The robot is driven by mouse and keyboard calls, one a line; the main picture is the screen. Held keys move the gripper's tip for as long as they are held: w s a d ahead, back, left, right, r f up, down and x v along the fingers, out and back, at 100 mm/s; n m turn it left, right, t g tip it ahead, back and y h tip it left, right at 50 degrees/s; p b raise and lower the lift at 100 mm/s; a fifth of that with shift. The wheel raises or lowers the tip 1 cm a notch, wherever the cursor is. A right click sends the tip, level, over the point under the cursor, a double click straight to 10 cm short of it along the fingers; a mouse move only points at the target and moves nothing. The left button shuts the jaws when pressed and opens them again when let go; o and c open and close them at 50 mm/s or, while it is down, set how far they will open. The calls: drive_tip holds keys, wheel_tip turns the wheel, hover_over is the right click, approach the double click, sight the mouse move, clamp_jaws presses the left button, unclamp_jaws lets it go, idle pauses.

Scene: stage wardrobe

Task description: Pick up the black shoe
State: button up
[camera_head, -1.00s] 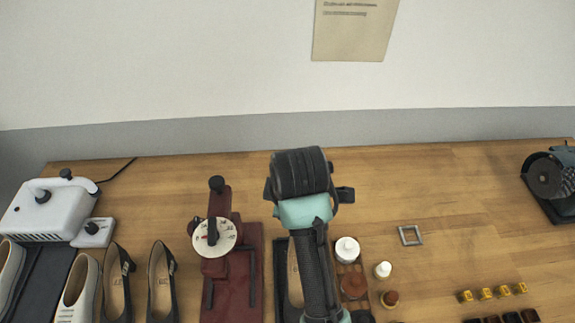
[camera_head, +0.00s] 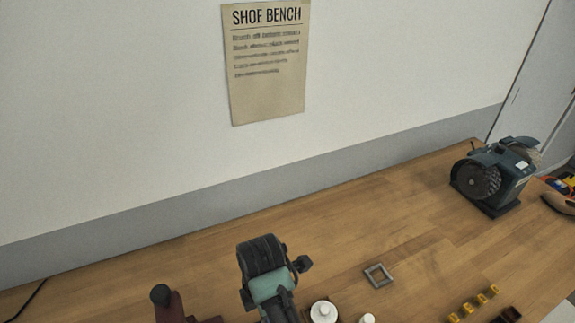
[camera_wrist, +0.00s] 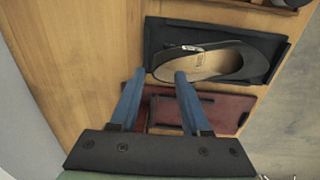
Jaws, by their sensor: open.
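In the wrist view a black shoe (camera_wrist: 240,62) with a tan insole lies on a dark tray (camera_wrist: 185,31). Its opening faces the camera, and a small buckle-like detail shows near one end. My gripper (camera_wrist: 158,73) is open, with its two blue fingers apart and nothing between them. The fingertips appear near the shoe's left end and the tray's lower edge; I cannot tell their height above it. In the head view my arm shows at the bottom, but the gripper's fingers and the shoe do not.
A maroon stand (camera_wrist: 216,110) lies beside the tray; its dark knob (camera_head: 160,294) shows in the head view. White-capped jar (camera_head: 323,312), metal square frame (camera_head: 378,275), yellow blocks (camera_head: 468,308) and a grinder (camera_head: 494,176) stand rightward. The bench's back middle is clear.

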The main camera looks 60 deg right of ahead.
drive_tip(key=shift+w+d+f+p, duration=0.1)
drive_tip(key=shift+f+p, duration=0.1)
drive_tip(key=shift+f, duration=0.65)
drive_tip(key=shift+w+f+p, duration=0.15)
drive_tip(key=shift+f+p, duration=0.1)
drive_tip(key=shift+f, duration=0.65)
drive_tip(key=shift+w+d+f+p, duration=0.1)
drive_tip(key=shift+f+p, duration=0.1)
drive_tip(key=shift+f, duration=0.65)
drive_tip(key=shift+c, duration=0.4)
clamp_jaws()
